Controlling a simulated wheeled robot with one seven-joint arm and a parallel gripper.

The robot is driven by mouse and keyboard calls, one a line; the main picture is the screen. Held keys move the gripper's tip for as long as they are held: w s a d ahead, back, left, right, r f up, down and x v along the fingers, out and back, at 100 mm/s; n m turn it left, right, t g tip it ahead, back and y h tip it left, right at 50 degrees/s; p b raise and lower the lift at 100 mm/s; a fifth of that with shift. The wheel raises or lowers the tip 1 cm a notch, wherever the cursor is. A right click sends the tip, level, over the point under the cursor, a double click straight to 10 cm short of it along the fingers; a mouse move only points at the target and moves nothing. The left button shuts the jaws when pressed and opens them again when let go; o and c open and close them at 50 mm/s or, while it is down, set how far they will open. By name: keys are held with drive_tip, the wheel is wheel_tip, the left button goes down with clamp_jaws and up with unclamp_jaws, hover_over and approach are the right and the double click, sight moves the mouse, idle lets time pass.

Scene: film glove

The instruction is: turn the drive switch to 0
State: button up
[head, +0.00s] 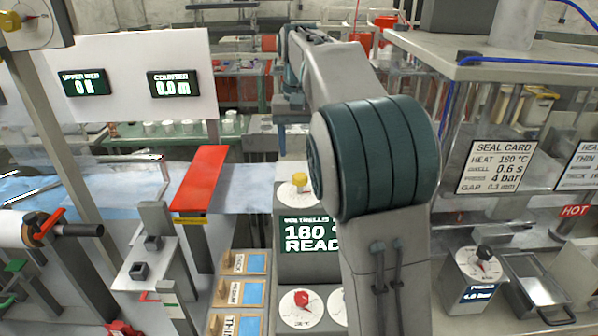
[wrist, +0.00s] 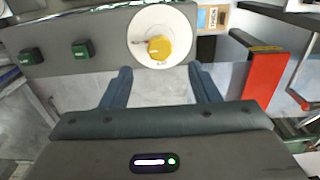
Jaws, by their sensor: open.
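A yellow knob (wrist: 158,47) on a round white dial is at top centre in the wrist view, on a grey panel. A yellow knob on a white dial, apparently the same one, shows on top of the console (head: 299,181) in the head view. Its lettering is too small to read, so I cannot confirm that it is the drive switch. Another yellow knob (head: 13,20) is on a dial at the far upper left. My gripper (wrist: 160,68) is open and empty. Its fingers lie below the dial in the wrist view, apart from the knob.
A red bar (head: 200,178) stands left of the console; it is also right of my gripper in the wrist view (wrist: 265,80). A red knob (head: 302,299) is on the console's lower front. Two dark green squares (wrist: 82,48) are left of the dial. My arm hides part of the console.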

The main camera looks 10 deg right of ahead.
sight(300, 176)
wheel_tip(300, 176, down, 7)
drive_tip(key=shift+f, duration=0.1)
idle(0.3)
drive_tip(key=c, duration=1)
